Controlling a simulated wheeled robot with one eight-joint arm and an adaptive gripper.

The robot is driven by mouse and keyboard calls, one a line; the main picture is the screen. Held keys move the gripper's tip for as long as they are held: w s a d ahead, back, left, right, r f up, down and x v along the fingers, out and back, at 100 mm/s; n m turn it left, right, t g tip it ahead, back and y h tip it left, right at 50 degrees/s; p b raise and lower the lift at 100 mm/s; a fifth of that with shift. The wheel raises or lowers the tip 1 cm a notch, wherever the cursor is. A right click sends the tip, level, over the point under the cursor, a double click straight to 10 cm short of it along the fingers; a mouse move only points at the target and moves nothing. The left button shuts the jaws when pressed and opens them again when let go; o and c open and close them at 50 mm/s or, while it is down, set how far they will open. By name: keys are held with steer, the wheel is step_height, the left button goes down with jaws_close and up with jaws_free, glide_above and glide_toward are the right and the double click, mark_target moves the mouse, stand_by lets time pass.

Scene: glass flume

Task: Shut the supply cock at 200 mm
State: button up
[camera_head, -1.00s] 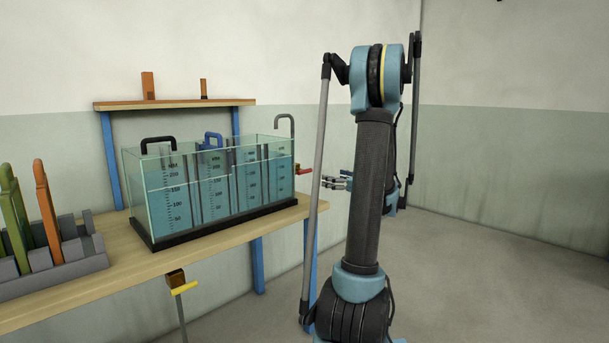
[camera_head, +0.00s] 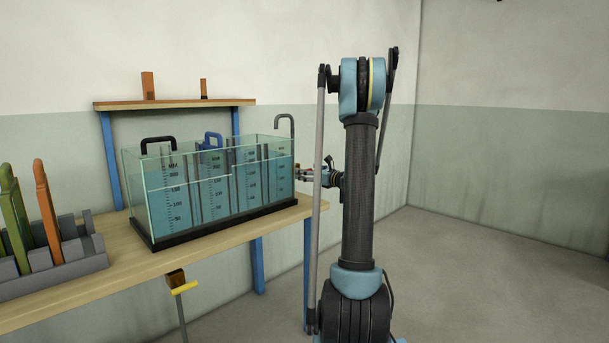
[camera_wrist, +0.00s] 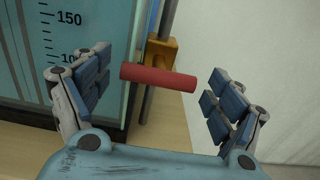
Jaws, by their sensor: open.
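The glass flume (camera_head: 180,215) stands on the bench, with water and millimetre scales on its panes. The supply cock's red lever (camera_wrist: 158,79) sits on a brass body (camera_wrist: 161,52) on a grey upright pipe (camera_wrist: 168,20) beside the flume's right end. In the wrist view the lever lies nearly level between my gripper's (camera_wrist: 155,90) two blue-padded fingers. The fingers are open, one on each side; the left finger is close to the lever's left end, and I cannot tell whether they touch. In the head view my gripper (camera_head: 308,173) is at the flume's right end and mostly hides the cock.
A rack (camera_head: 60,260) with green and orange plates stands at the left on the wooden bench (camera_head: 130,275). A yellow handle (camera_head: 184,288) sticks out below the bench's front edge. A shelf (camera_head: 180,104) is on the wall behind. The floor at the right is clear.

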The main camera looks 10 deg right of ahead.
steer(key=shift+x, duration=1)
steer(key=c, duration=1.1)
steer(key=shift+n, duration=2)
